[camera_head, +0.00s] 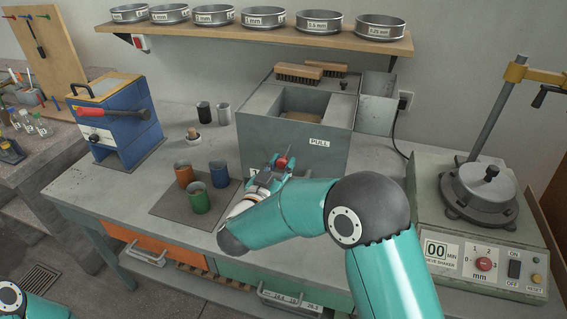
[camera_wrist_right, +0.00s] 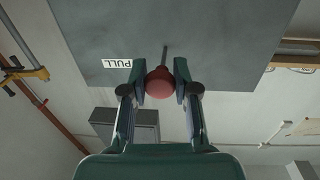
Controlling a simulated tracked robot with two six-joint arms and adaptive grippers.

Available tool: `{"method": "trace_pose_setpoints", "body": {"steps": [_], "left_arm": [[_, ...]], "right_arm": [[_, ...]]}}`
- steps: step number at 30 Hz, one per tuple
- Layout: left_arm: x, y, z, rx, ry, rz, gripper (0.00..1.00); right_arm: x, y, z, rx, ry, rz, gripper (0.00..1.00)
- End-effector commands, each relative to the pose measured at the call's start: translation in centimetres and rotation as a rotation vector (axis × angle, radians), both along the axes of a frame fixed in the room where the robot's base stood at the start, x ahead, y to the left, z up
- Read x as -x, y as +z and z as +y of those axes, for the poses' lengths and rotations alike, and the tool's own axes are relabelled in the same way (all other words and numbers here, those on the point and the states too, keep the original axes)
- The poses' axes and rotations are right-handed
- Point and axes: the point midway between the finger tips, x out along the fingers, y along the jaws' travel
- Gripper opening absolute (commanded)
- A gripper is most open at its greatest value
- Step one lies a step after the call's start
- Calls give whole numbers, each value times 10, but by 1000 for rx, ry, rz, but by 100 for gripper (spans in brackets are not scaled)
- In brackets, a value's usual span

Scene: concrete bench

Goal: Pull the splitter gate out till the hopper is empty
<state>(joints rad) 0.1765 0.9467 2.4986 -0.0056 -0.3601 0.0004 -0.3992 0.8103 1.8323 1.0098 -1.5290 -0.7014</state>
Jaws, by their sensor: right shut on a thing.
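The grey splitter box (camera_head: 262,130) stands at the middle back of the bench with a PULL label on its front. Its open hopper (camera_head: 318,104) shows some brown material inside. In the right wrist view a red knob (camera_wrist_right: 159,83) sits on a thin rod (camera_wrist_right: 165,54) coming from the grey front panel beside the PULL label. My right gripper (camera_head: 283,166) is at the box front. It is shut on the red knob, with a finger on each side in the wrist view. The gate plate itself is hidden. My left gripper is out of view.
Orange (camera_head: 184,174), blue (camera_head: 219,174) and green (camera_head: 197,198) cups stand on a dark mat (camera_head: 168,207) left of my right arm. A sieve shaker (camera_head: 484,240) stands on the right. A blue machine (camera_head: 117,122) stands on the left. Sieves line the shelf above.

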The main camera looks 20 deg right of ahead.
Motion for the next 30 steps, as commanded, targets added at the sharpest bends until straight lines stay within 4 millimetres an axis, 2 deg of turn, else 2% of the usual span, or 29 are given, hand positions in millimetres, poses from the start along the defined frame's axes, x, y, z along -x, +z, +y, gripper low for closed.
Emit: {"method": "trace_pose_setpoints", "body": {"steps": [1, 2, 6, 16, 20, 30], "left_arm": [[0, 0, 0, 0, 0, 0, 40], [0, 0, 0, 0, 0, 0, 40], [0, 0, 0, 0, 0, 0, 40], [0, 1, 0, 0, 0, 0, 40], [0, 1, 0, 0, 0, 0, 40], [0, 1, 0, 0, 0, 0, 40]], "right_arm": [[1, -2, 3, 2, 6, 8, 0], [1, -2, 3, 2, 6, 8, 32], [1, -2, 3, 2, 5, 7, 55], [1, -1, 3, 1, 4, 5, 55], [8, -1, 9, 1, 5, 5, 55], [55, -2, 49, 2, 10, 5, 55]]}}
